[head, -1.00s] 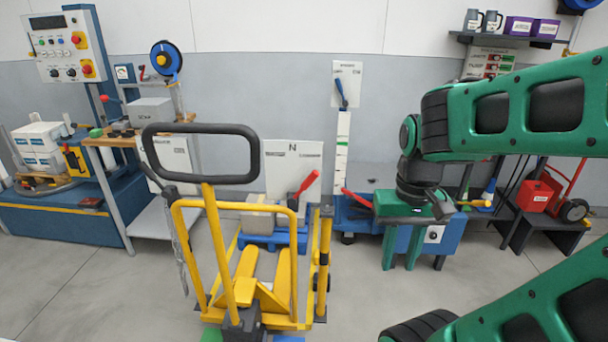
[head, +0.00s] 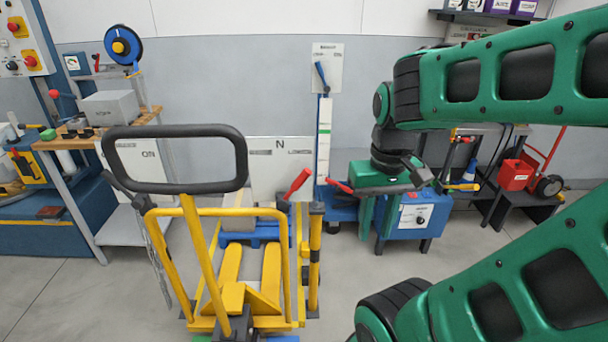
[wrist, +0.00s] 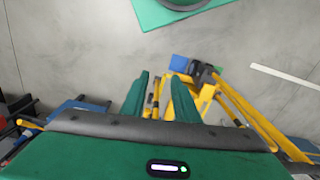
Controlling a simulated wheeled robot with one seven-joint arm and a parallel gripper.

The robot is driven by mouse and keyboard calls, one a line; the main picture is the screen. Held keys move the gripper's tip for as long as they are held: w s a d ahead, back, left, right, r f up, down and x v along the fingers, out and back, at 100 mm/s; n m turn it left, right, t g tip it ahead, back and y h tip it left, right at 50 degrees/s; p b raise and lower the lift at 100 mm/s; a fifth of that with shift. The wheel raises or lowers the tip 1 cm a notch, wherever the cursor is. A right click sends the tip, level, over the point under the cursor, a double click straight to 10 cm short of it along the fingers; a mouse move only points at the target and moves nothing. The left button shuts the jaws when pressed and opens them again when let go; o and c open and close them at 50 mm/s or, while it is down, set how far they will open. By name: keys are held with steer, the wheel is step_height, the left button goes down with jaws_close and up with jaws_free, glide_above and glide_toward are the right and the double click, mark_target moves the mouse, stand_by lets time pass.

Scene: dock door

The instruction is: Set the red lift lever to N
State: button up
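The red lift lever (head: 296,184) stands on the yellow pallet truck (head: 236,290), in front of a white plate (head: 262,157) marked N at its top middle. The lever tilts up to the right, with its tip right of the N; the plate's smaller side words are hard to read. My gripper (head: 376,230) hangs fingers down, right of the lever and apart from it. In the wrist view its two green fingers (wrist: 161,98) are spread with nothing held between them, and yellow truck parts show beyond. I cannot make out the red lever there.
A second red handle (head: 339,186) is close left of my gripper's body, by a blue unit. A blue cabinet (head: 414,215) stands behind the gripper. The truck's black loop handle (head: 178,187) rises at left. Open floor (head: 60,300) lies at lower left.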

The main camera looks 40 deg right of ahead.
steer(key=w+d+r+n, duration=0.1)
steer(key=w+r+n, duration=0.1)
steer(key=w+n, duration=0.35)
steer(key=w+d+r+n, duration=0.1)
steer(key=w+r+n, duration=0.2)
steer(key=w, duration=0.5)
step_height(320, 180, up, 2)
steer(key=n+t, duration=0.1)
steer(key=n, duration=0.9)
glide_above(306, 168)
steer(key=s, duration=0.1)
steer(key=shift+a+r+h, duration=0.15)
steer(key=shift+a+h, duration=0.05)
steer(key=shift+h, duration=0.1)
steer(key=shift+w, duration=0.1)
steer(key=f, duration=0.7)
steer(key=w+f, duration=0.1)
steer(key=f, duration=0.2)
steer(key=shift+d+f, duration=0.25)
steer(key=shift+f, duration=0.05)
jaws_close()
